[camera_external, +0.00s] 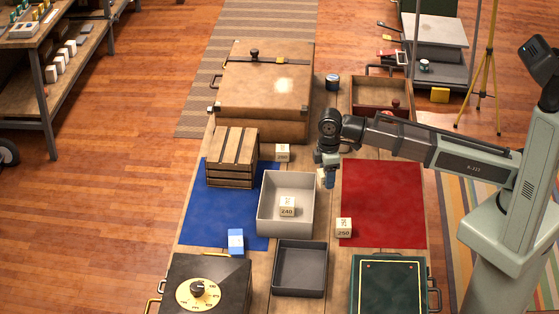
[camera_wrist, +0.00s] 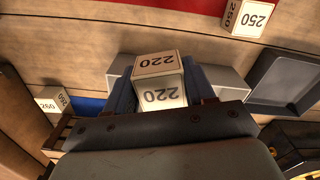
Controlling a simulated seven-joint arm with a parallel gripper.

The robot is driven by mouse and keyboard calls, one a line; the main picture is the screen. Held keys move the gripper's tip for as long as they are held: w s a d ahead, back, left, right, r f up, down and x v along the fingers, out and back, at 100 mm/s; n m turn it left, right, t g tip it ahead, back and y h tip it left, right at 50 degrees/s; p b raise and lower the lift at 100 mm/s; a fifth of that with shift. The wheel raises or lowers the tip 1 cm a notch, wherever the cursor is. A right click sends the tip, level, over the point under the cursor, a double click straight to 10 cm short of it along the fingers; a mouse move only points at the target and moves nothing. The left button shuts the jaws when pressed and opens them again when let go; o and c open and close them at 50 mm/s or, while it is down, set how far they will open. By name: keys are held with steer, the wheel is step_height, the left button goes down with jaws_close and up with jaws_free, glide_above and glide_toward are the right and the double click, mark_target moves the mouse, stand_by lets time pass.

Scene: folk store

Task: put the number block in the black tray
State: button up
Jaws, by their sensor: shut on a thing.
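My gripper (camera_external: 329,178) is shut on a cream number block marked 220 (camera_wrist: 158,65), which sits between the two fingers in the wrist view. In the external view the gripper is raised above the table, to the right of the white bin, and its fingers mostly hide the block. The black tray (camera_external: 299,268) lies at the front middle of the table, below the white bin, and looks empty. It also shows at the right of the wrist view (camera_wrist: 287,75). The gripper is well behind the tray and apart from it.
The white bin (camera_external: 268,228) holds a block marked 240 (camera_external: 287,211). A 250 block (camera_external: 344,228) stands by the red mat (camera_external: 385,205); a 260 block (camera_external: 282,152) stands by the slatted crate (camera_external: 232,160). A dial box (camera_external: 205,285) and green case (camera_external: 390,285) flank the tray.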

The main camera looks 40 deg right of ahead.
steer(key=s+a+n, duration=0.4)
steer(key=s+a, duration=1.3)
steer(key=a, duration=0.3)
steer(key=m, duration=0.7)
glide_above(302, 272)
steer(key=shift+m, duration=0.3)
steer(key=shift+f, duration=4.55)
steer(key=shift+f, duration=0.1)
steer(key=o, duration=1)
step_height(302, 272, up, 12)
steer(key=shift+r, duration=0.1)
